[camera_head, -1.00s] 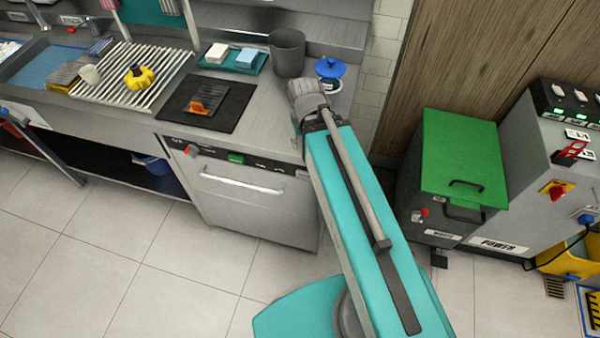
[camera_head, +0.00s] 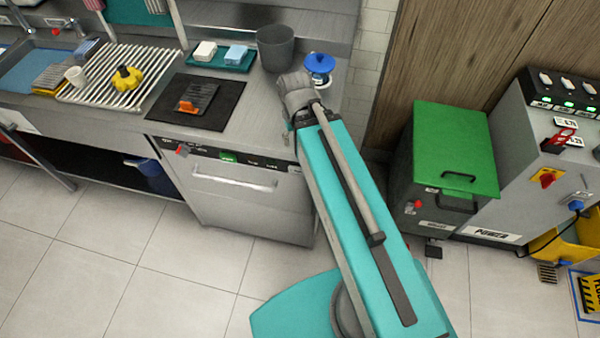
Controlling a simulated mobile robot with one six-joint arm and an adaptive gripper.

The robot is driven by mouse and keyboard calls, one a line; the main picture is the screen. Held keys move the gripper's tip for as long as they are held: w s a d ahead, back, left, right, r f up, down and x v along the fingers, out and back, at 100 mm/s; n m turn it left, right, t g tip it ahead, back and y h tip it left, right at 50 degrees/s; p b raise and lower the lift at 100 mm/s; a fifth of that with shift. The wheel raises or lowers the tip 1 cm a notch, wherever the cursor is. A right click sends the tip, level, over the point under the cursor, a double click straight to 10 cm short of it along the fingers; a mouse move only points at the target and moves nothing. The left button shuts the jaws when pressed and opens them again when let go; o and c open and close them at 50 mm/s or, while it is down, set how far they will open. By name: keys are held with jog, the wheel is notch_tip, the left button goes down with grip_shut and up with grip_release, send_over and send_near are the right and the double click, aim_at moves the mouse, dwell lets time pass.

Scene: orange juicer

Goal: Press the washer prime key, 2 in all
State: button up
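The washer (camera_head: 250,205) is the steel front-loading machine under the counter, with a long bar handle (camera_head: 235,183). Its dark control strip (camera_head: 205,153) runs along the top edge, with a red knob (camera_head: 182,150) at the left and a green display or key (camera_head: 229,157) near the middle. Small marks or keys sit to the right of the green part. They are too small to read, so I cannot tell which is the prime key. My gripper does not show.
On the counter are a black mat (camera_head: 222,116) with an orange-and-black item (camera_head: 196,98), a blue-lidded container (camera_head: 319,67) and a grey bin (camera_head: 276,47). A green-lidded box (camera_head: 455,150) and a power cabinet (camera_head: 530,150) stand right. Open floor lies before the washer.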

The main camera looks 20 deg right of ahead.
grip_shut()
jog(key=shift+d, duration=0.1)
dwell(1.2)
